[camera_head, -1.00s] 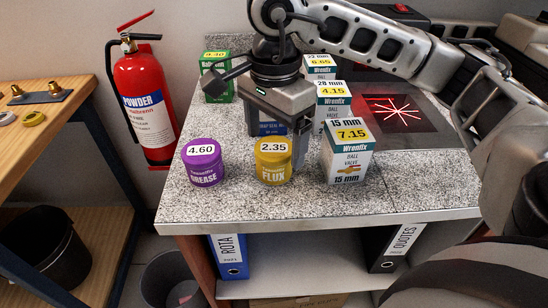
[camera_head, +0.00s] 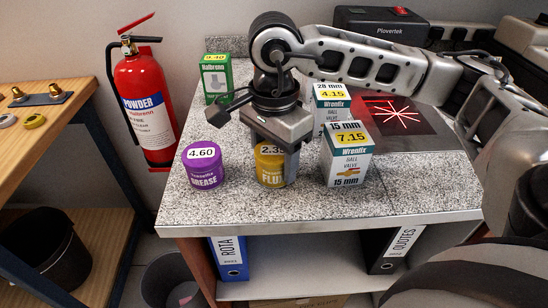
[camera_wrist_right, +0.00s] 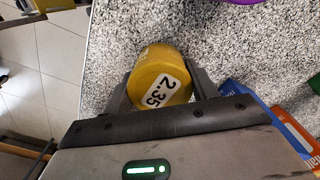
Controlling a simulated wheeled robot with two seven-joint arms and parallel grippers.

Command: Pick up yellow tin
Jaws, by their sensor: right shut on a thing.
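The yellow tin (camera_head: 270,172), labelled FLUX with a 2.35 price sticker, stands upright on the speckled counter (camera_head: 225,222) near its front edge. My right gripper (camera_head: 272,158) is over it from above and behind, and partly hides its top. In the right wrist view the yellow tin (camera_wrist_right: 160,78) sits between the two fingers of my right gripper (camera_wrist_right: 160,92), which are shut on it. The tin appears to be still on the counter. My left gripper is not in view.
A purple grease tin (camera_head: 203,165) stands just left of the yellow tin. A 15 mm valve box (camera_head: 345,160) stands close on its right, with a 28 mm box (camera_head: 328,105) behind. A green box (camera_head: 217,78) stands at the back left. Bare counter lies in front.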

